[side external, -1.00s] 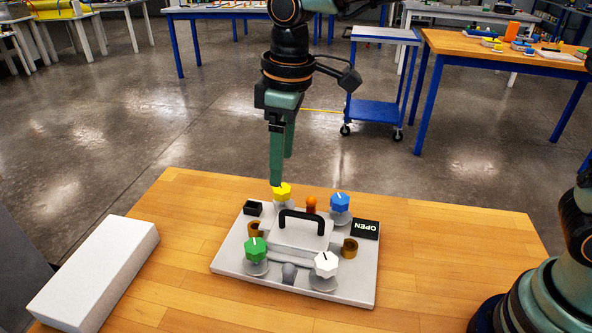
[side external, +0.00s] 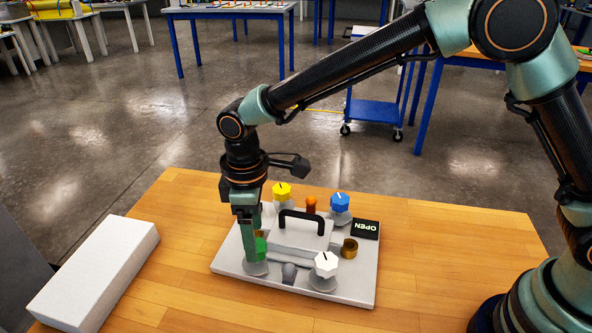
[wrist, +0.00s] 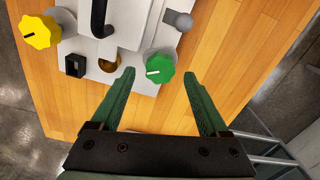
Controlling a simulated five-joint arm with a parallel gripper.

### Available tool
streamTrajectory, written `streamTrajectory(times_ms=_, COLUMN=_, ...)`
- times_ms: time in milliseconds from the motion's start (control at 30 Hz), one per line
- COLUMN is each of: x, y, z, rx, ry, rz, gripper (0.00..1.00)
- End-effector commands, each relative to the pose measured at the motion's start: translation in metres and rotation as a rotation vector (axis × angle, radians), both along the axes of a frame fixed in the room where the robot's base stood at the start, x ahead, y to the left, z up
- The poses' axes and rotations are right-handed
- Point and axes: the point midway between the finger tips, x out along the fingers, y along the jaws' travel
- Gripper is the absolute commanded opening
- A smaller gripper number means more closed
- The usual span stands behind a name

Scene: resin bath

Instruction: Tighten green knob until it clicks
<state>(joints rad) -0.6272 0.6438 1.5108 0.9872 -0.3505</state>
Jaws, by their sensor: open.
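The green knob (side external: 261,249) stands at the near left corner of the grey bath panel (side external: 345,297), partly hidden behind a finger of my gripper (side external: 252,254) in the side view. In the wrist view the green knob (wrist: 160,66) shows a white pointer line, and the fingertips of my open gripper (wrist: 159,75) lie to either side of it with gaps left and right. I cannot tell whether a finger touches it.
On the panel are a yellow knob (side external: 282,191), a blue knob (side external: 340,202), a white knob (side external: 326,263), a black handle (side external: 305,216), an orange-tipped post (side external: 311,204) and an OPEN sign (side external: 365,229). A white block (side external: 98,270) lies left on the wooden table (side external: 430,280).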

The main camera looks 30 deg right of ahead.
Motion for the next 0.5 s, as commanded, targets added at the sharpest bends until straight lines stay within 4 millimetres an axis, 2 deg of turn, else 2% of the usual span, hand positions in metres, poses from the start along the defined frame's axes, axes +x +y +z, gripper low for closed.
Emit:
streamTrajectory(times_ms=200, x=0.000, y=0.000, z=-0.020, rx=-0.001, ry=0.001, rz=0.000, gripper=0.78)
streamTrajectory(times_ms=500, x=0.000, y=0.000, z=-0.023, rx=0.000, ry=0.000, rz=0.000, gripper=0.78)
